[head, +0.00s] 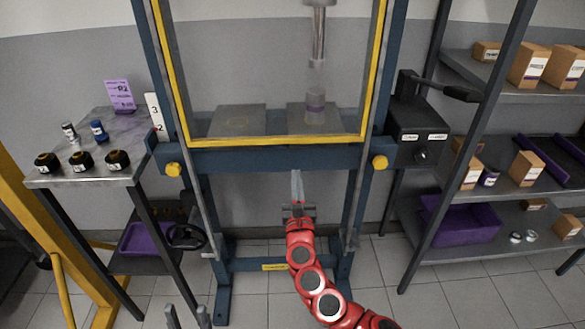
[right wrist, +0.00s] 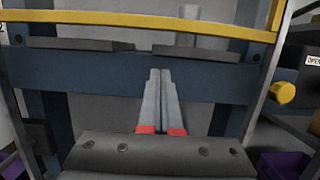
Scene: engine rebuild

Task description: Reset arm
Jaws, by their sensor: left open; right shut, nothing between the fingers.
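My right arm is red and reaches up from the bottom right in the head view. Its gripper (head: 297,188) is shut and empty, pointing at the blue press frame just below the cross beam (head: 275,155). In the right wrist view the two grey fingers of this gripper (right wrist: 161,75) lie side by side in front of the blue beam (right wrist: 90,75); I cannot tell whether they touch it. My left gripper (head: 187,312) shows only as two grey fingertips at the bottom edge, apart and empty. The rest of the left arm is out of view.
The press has a yellow-edged guard (head: 270,139) with a cylinder on a plate behind it. A side table (head: 120,178) at left holds black round parts and small bottles. A control box (head: 418,137) and shelves with cartons (head: 528,66) and a purple bin (head: 460,220) stand right.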

